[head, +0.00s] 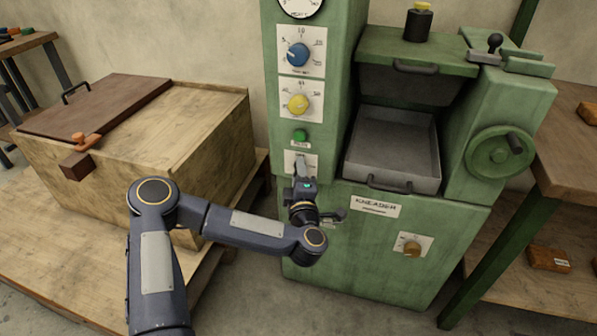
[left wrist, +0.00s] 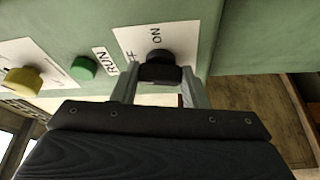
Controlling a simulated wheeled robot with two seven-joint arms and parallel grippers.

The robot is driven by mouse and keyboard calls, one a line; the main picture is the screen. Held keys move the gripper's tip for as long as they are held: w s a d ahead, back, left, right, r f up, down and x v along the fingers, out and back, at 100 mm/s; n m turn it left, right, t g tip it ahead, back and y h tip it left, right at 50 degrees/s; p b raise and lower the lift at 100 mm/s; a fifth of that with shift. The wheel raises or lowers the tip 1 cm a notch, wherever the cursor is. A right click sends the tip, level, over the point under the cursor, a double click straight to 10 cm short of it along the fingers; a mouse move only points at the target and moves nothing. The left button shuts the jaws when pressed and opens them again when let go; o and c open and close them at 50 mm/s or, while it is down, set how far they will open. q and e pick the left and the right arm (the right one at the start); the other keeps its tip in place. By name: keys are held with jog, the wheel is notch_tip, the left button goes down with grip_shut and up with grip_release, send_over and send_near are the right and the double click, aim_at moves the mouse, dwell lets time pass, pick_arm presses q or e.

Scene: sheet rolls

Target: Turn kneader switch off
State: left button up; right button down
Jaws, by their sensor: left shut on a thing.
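The green kneader (head: 350,240) stands at centre, with a label reading KNEADER on its front. Its black switch knob (left wrist: 161,68) sits on a white plate that also shows in the head view (head: 291,158). In the left wrist view ON is readable and only part of the other label, an F, shows. My left gripper (head: 301,172) is at the plate, its two fingers on either side of the knob and shut on it. Which way the knob points I cannot tell. My right gripper is not in view.
Above the switch are a green RUN button (head: 300,136), a yellow dial (head: 298,104) and a blue dial (head: 298,54). A grey tray (head: 397,150) and a handwheel (head: 499,151) are to the right. A wooden chest (head: 190,130) stands left.

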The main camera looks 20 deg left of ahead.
pick_arm(q)
jog(key=shift+n+g+p, duration=0.35)
jog(key=shift+n+g, duration=0.05)
jog(key=shift+n, duration=0.6)
jog(key=o, duration=1)
jog(key=p+v, duration=0.1)
jog(key=v, duration=0.6)
jog(key=shift+s+d, duration=0.1)
jog(key=shift+s, duration=0.25)
